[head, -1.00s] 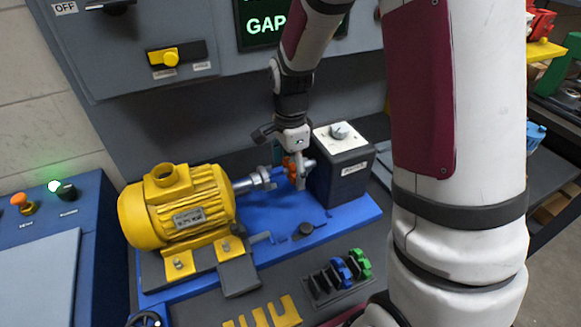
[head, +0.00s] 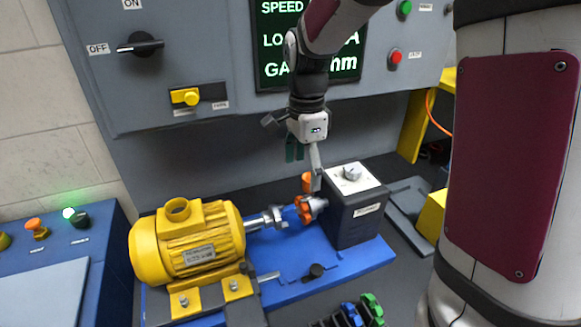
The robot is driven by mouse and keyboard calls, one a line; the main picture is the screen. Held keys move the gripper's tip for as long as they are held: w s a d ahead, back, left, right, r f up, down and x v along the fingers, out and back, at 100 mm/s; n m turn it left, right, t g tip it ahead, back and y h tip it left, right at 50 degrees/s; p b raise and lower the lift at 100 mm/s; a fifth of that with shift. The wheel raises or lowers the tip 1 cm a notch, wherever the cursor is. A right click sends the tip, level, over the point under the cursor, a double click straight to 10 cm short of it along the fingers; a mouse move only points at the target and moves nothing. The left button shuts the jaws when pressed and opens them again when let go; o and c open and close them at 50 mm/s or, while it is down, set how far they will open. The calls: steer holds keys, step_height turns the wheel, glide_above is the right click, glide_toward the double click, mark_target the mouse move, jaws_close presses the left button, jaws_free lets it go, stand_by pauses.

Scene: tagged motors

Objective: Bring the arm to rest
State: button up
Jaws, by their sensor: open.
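My gripper (head: 305,165) hangs from my arm, pointing down, above the coupling between the yellow motor and the grey box. Its jaws are spread, with a dark green finger on the left and a pale grey finger on the right. The orange coupling (head: 306,207) sits just below the pale finger; I cannot tell whether they touch. Nothing shows held between the fingers. My upper arm crosses the right side of the head view.
The yellow motor (head: 188,243) stands left on a blue base plate (head: 350,262). A grey box with a dial (head: 356,205) stands right of the coupling. A grey panel (head: 225,50) with a dark switch (head: 140,44) and a screen (head: 290,72) rises behind. Blue and green clips (head: 362,312) lie in front.

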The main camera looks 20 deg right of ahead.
steer(key=s+a+r+n+t, duration=0.1)
steer(key=s+r+n+t, duration=0.1)
steer(key=s+r+n, duration=0.3)
steer(key=s+a+r+n+t, duration=0.2)
steer(key=s+r+n, duration=0.3)
steer(key=s+n, duration=0.8)
steer(key=shift+s+t, duration=0.7)
steer(key=shift+s, duration=0.55)
steer(key=shift+a+r, duration=0.1)
steer(key=shift+r, duration=0.05)
